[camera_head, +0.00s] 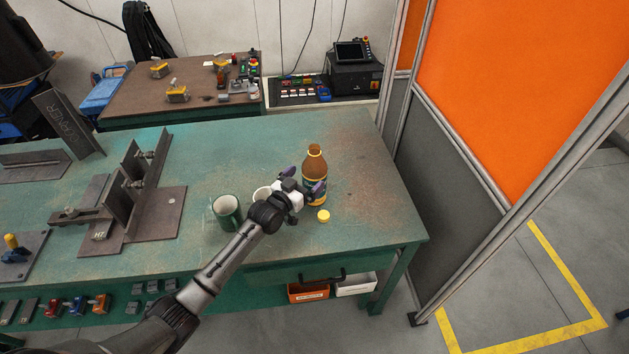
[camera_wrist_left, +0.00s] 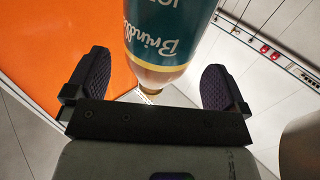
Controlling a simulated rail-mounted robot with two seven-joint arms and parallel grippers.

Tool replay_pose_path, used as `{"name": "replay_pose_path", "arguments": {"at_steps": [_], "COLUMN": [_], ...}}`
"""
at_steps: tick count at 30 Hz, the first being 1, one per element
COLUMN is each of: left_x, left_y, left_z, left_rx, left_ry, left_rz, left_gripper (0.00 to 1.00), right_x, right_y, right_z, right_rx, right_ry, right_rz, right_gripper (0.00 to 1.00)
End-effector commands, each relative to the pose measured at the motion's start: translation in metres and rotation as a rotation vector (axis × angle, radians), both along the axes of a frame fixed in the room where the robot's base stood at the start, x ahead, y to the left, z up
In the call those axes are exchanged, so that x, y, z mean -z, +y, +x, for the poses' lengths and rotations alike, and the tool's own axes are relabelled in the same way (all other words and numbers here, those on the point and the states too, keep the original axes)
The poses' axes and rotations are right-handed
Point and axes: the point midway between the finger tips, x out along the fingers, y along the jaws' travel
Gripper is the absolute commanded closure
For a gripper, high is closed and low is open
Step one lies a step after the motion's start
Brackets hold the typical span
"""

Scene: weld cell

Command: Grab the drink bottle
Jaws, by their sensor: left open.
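The drink bottle (camera_head: 315,168) is brown with a yellow ring at its neck and a dark label, and stands upright on the green table. In the left wrist view the bottle (camera_wrist_left: 165,45) shows its teal label and lies between the two purple fingers. My left gripper (camera_head: 304,188) is open, with its fingers at the near side of the bottle in the head view. The left gripper (camera_wrist_left: 160,85) has gaps on both sides of the bottle in the wrist view. My right gripper is not in view.
A yellow cap (camera_head: 323,216) lies on the green table (camera_head: 370,200) near the bottle. Steel fixtures (camera_head: 135,195) fill the table's left side. An orange-panelled screen (camera_head: 510,80) stands at right.

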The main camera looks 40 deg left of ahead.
Motion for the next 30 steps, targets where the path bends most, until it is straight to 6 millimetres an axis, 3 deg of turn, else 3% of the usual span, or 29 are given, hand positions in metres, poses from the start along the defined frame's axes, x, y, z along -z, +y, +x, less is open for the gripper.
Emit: {"name": "replay_pose_path", "arguments": {"at_steps": [12, 23, 30], "left_x": [0.002, 0.001, 0.001], "left_y": [0.002, 0.002, 0.002], "left_z": [0.046, 0.051, 0.051], "left_rx": [0.0, 0.0, 0.0], "left_ry": [0.0, 0.0, 0.0], "left_rz": [0.0, 0.0, 0.0], "left_gripper": [0.0, 0.0, 0.23], "right_x": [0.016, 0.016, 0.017], "right_y": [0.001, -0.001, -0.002], "right_z": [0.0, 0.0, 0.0], "right_rx": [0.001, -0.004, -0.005], "right_ry": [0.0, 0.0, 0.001], "right_rz": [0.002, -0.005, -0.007], "right_gripper": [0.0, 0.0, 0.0]}}
